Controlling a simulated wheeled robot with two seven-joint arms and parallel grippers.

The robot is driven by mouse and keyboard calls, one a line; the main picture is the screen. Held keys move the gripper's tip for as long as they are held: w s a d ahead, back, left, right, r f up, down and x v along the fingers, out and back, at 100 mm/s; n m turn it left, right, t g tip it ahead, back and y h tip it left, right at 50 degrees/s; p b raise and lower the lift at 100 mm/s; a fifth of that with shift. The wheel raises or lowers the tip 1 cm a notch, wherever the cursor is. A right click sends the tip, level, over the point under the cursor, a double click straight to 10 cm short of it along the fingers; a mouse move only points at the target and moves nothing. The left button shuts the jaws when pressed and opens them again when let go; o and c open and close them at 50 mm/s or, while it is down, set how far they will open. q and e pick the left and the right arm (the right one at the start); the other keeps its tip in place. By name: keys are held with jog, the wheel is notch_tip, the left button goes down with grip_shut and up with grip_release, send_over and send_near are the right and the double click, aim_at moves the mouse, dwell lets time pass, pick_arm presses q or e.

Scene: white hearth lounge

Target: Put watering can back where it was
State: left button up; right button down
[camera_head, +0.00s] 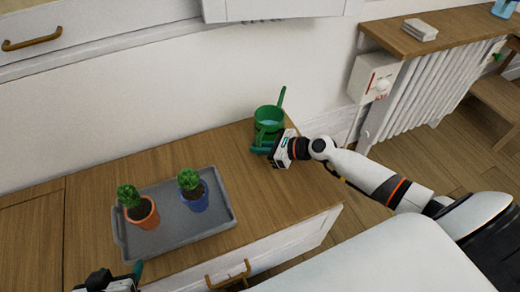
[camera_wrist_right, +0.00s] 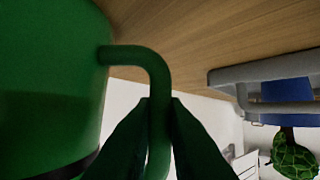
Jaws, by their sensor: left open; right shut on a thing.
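A green watering can (camera_head: 268,118) stands near the back right corner of the wooden counter, by the wall, its spout pointing up and right. My right gripper (camera_head: 262,146) is at its near side. In the right wrist view the fingers (camera_wrist_right: 160,125) are shut on the can's curved handle (camera_wrist_right: 158,75), with the can's body (camera_wrist_right: 50,80) filling the left. Whether the can touches the counter is hard to tell. My left gripper (camera_head: 112,280) is partly in view at the bottom left edge, open and away from the can.
A grey tray (camera_head: 165,237) on the counter holds a plant in an orange pot (camera_head: 145,214) and a plant in a blue pot (camera_head: 194,198). The counter (camera_head: 90,190) is bare behind the tray. A radiator (camera_head: 425,95) with a shelf is at the right.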

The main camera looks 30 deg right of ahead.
pick_arm(q)
jog(key=shift+w+r, duration=0.15)
jog(key=shift+w, duration=0.05)
jog(key=shift+d, duration=0.1)
pick_arm(e)
jog(key=shift+f, duration=0.1)
jog(key=c, duration=1.8)
grip_release()
jog(key=shift+f, duration=0.1)
jog(key=o, duration=0.3)
pick_arm(q)
jog(key=shift+w+r, duration=0.1)
pick_arm(e)
jog(key=shift+o, duration=0.2)
